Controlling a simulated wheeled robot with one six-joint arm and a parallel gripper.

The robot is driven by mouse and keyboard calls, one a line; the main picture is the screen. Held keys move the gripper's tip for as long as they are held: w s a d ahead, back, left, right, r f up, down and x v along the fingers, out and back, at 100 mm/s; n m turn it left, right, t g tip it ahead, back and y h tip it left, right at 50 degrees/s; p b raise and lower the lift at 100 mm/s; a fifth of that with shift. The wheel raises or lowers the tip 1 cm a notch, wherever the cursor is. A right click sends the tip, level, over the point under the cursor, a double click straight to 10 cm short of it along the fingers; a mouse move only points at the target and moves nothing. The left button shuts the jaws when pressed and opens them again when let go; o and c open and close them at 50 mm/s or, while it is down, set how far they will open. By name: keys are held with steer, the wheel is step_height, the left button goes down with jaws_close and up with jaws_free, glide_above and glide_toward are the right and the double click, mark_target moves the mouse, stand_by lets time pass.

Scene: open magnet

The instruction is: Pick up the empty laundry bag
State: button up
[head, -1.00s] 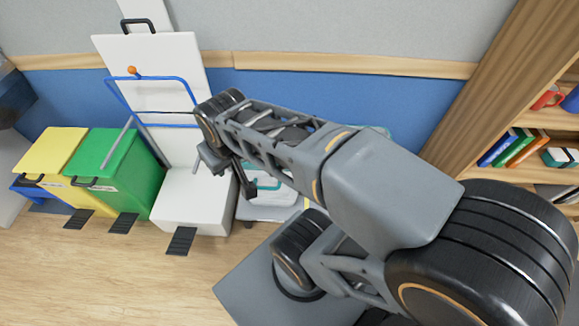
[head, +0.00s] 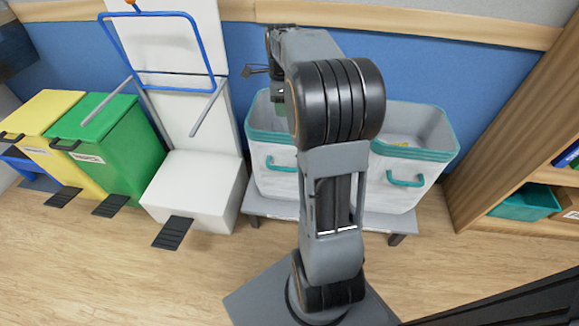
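Two white, open-topped laundry containers with teal rims and handles stand side by side on a low grey bench. The left container (head: 272,170) is partly behind my arm, and its inside is mostly hidden. The right container (head: 408,170) shows more of its inside, with a small yellow thing in it. I cannot tell which, if either, is the empty laundry bag. My gripper (head: 277,94) is mostly hidden behind my arm, above the left container's back rim. Its fingers are too small and covered to read.
A white pedal stand with a blue hoop frame (head: 152,14) is left of the containers. Green (head: 110,145) and yellow (head: 45,115) pedal bins stand further left. A wooden shelf (head: 480,195) is at the right. The wooden floor in front is clear at left.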

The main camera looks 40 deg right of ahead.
mark_target(285, 134)
steer(key=shift+m, duration=0.4)
steer(key=f+b, duration=0.1)
steer(key=f, duration=0.1)
steer(key=f+b, duration=0.1)
steer(key=f, duration=0.2)
steer(key=f+b, duration=0.1)
steer(key=f, duration=0.2)
steer(key=shift+w+d+f, duration=0.15)
steer(key=shift+d+f, duration=0.1)
step_height(285, 134, down, 6)
steer(key=b, duration=0.3)
steer(key=shift+b, duration=0.35)
steer(key=shift+f, duration=0.3)
jaws_close()
steer(key=shift+w, duration=0.1)
stand_by(0.8)
